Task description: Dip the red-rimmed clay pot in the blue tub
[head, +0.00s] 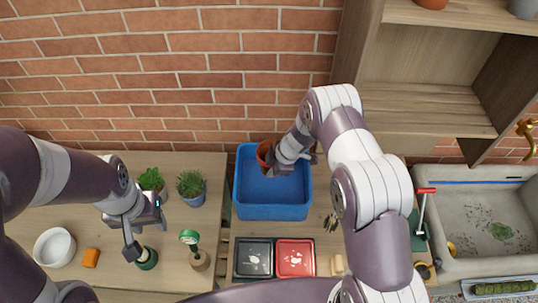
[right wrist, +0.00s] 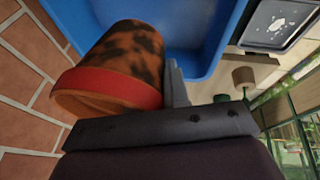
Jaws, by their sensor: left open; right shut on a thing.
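The red-rimmed clay pot (head: 264,152) is held in my right gripper (head: 285,158) over the back part of the blue tub (head: 272,212). In the right wrist view the pot (right wrist: 120,65) is mottled orange and dark, with a bright red rim (right wrist: 105,88), and lies tilted against the gripper finger. The tub wall (right wrist: 205,40) shows right beside it there. I cannot tell how deep the pot sits in the tub. My left gripper (head: 142,240) is open over the left table, by a small dark green pot (head: 147,260).
Two potted plants (head: 190,186) stand behind my left gripper. A white bowl (head: 54,247), an orange block (head: 91,257) and a green-headed brush (head: 190,238) are on the left table. Black (head: 253,242) and red (head: 294,242) trays lie in front of the tub. A sink (head: 480,235) is at right.

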